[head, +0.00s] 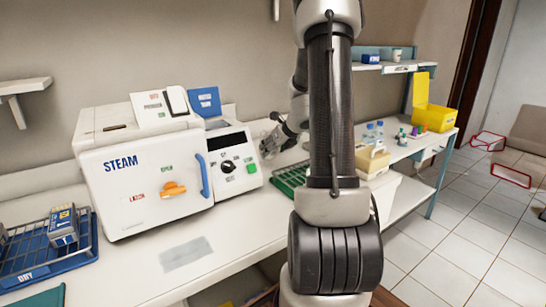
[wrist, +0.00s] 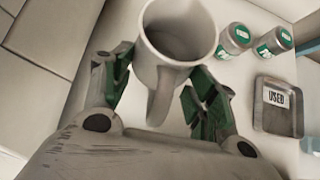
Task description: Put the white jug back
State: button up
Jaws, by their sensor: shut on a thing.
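The white jug (wrist: 170,35) fills the upper middle of the wrist view. Its open mouth and inside face the camera, and its handle (wrist: 161,95) points down between my fingers. My gripper (wrist: 158,100) is shut on the jug at its handle, with green-padded fingers on either side. In the head view my gripper (head: 278,138) is over the back of the counter, beside the steam machine. The jug cannot be made out there, and my arm covers part of that area.
The wrist view shows two green-labelled jars (wrist: 234,38) (wrist: 274,42) and a grey tray marked USED (wrist: 278,118). The head view shows the white steam machine (head: 140,175), a blue wire rack (head: 20,250), a green rack (head: 288,178) and a yellow box (head: 436,117). The counter front is mostly clear.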

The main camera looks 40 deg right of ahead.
aim_at(274, 153)
jog(key=shift+f, duration=1.65)
jog(key=shift+f, duration=0.15)
jog(key=o, duration=1.5)
